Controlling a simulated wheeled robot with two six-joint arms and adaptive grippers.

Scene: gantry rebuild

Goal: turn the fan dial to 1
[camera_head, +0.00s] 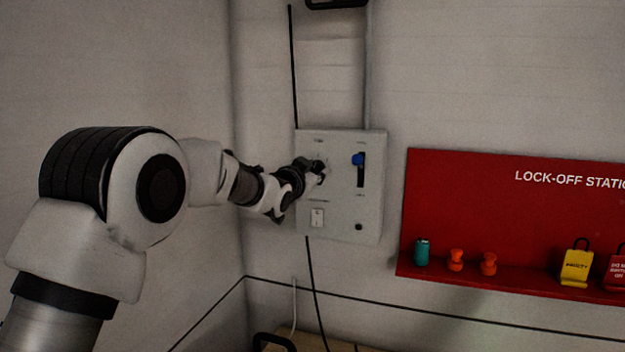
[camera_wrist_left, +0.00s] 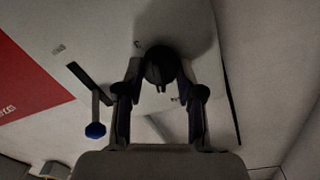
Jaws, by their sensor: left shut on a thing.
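A grey control box (camera_head: 340,205) is fixed to the wall near the middle of the head view. The dark fan dial (camera_head: 320,168) is on its upper left and is mostly hidden by my gripper there. In the left wrist view the dial is a dark round knob (camera_wrist_left: 160,64) between the fingers. My left gripper (camera_head: 313,172) reaches the box from the left and is shut on the dial; its fingers also show in the left wrist view (camera_wrist_left: 161,80). The dial's marks are too small to read. My right gripper is not in view.
A lever with a blue knob (camera_head: 358,159) is right of the dial, also in the left wrist view (camera_wrist_left: 95,130). A white switch (camera_head: 317,217) sits below the dial. A red lock-off board (camera_head: 500,220) with padlocks hangs at the right. Cables run along the wall.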

